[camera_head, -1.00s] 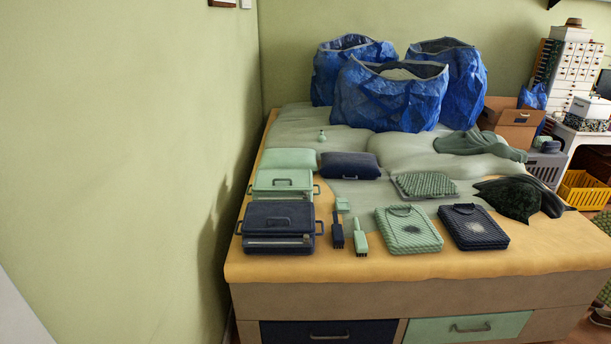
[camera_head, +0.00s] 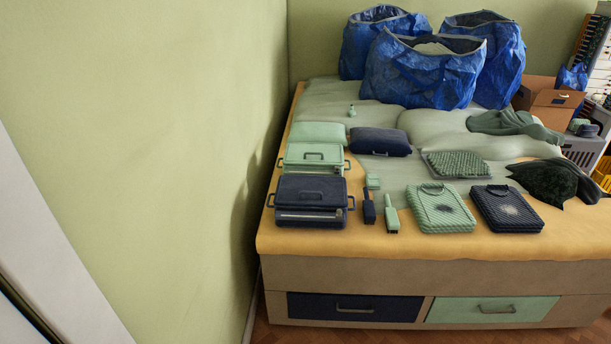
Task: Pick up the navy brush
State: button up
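The navy brush (camera_head: 369,207) lies on the yellow cover near the front of the bed (camera_head: 330,268). It is a small dark upright shape in the picture, between the navy case on its left and a mint green brush (camera_head: 391,220) on its right. A small mint green block (camera_head: 373,181) lies just behind it. Nothing covers the navy brush. My gripper is not in view.
A navy case (camera_head: 312,193) with side handles is left of the brush. Mint (camera_head: 440,213) and navy (camera_head: 506,212) textured flat items lie to the right. Blue bags (camera_head: 424,75) stand at the back. A green wall (camera_head: 190,120) borders the bed's left side.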

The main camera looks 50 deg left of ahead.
aim_at(369, 210)
jog(key=u, duration=1.4)
jog(key=i, duration=0.8)
jog(key=u, duration=0.05)
